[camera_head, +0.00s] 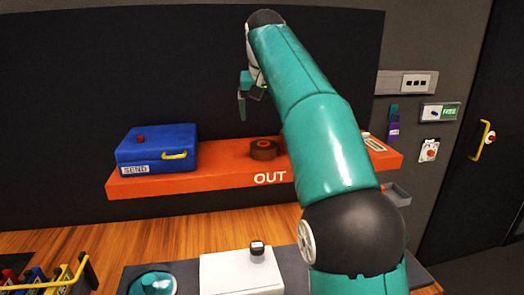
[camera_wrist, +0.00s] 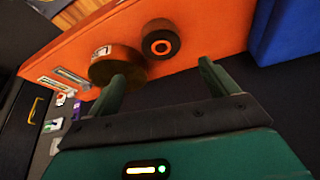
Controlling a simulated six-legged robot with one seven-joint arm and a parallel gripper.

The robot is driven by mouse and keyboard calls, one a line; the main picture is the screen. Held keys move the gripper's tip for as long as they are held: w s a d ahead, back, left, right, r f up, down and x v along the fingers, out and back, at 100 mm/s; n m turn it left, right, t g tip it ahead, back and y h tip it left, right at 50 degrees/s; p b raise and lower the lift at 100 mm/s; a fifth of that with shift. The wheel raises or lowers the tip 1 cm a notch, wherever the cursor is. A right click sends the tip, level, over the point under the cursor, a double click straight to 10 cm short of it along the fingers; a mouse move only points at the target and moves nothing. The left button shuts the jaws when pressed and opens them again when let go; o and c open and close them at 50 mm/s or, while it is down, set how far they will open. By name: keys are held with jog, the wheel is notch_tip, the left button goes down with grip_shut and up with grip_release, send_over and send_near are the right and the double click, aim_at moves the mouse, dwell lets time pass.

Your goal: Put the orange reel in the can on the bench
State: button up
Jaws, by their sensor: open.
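A dark brown reel with an orange ring round its hub (camera_head: 264,149) sits on the orange shelf marked OUT (camera_head: 225,178). It also shows in the wrist view (camera_wrist: 161,38), beyond the gap between my fingers. My gripper (camera_head: 249,98) is open and empty, above and behind the shelf in the head view. In the wrist view its two fingers (camera_wrist: 162,72) stand apart. A brown round thing (camera_wrist: 112,68) lies beside the reel, partly behind one finger; my arm seems to hide it in the head view. I cannot make out a can on the bench.
A blue SEND box (camera_head: 150,150) with a yellow handle stands at the shelf's left. Wall switches (camera_head: 430,150) are at the right.

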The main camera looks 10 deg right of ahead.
aim_at(265, 147)
jog(key=x, duration=0.7)
jog(key=shift+f, duration=0.2)
jog(key=shift+x, duration=2.95)
jog(key=shift+w, duration=0.2)
jog(key=c, duration=0.9)
jog(key=shift+r, duration=0.1)
